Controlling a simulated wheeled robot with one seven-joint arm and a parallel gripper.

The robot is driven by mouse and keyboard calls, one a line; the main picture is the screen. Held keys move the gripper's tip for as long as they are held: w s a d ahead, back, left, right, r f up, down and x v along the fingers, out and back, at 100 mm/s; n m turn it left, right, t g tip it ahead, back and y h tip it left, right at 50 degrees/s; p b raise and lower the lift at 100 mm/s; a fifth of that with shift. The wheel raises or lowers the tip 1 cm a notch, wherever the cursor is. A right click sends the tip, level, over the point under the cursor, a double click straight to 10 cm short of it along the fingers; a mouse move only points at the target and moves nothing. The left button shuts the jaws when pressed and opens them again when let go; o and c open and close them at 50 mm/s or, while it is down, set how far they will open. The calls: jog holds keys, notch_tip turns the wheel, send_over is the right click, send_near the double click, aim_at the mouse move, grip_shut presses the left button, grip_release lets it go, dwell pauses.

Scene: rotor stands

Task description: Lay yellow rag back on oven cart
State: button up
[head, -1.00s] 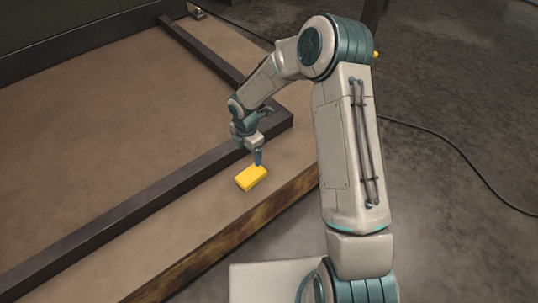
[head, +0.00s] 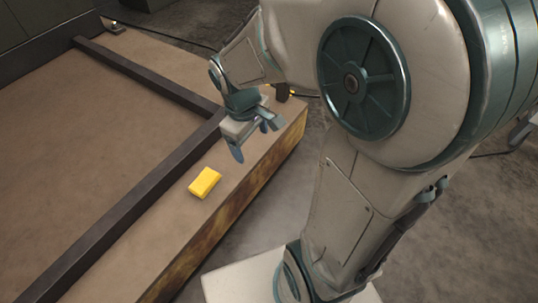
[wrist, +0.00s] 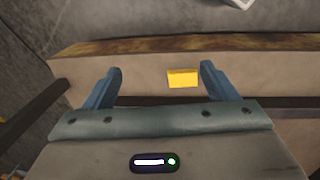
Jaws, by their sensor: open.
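The yellow rag (head: 205,183), a small folded block, lies flat on the brown top of the low platform (head: 150,122), between a dark rail and the platform's front edge. I cannot tell whether this platform is the oven cart. My gripper (head: 256,138) is open and empty, above the platform and up and to the right of the rag in the head view. In the wrist view the rag (wrist: 182,78) shows beyond and between the two blue fingertips (wrist: 160,73), closer to the right one. It touches neither finger.
Dark rails (head: 125,205) frame the platform top. The platform's edge (head: 228,215) is worn brown and yellow. Grey concrete floor lies beyond it at the right. A dark cable runs across the floor. The platform top around the rag is clear.

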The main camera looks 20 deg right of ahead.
jog(key=s+d+r+m+y, duration=0.1)
jog(key=s+r+m, duration=0.1)
jog(key=s+m, duration=0.4)
jog(key=shift+s+d+r+m+t, duration=0.15)
jog(key=shift+s+r+m+t, duration=0.15)
jog(key=shift+s, duration=0.8)
jog(key=shift+c, duration=0.2)
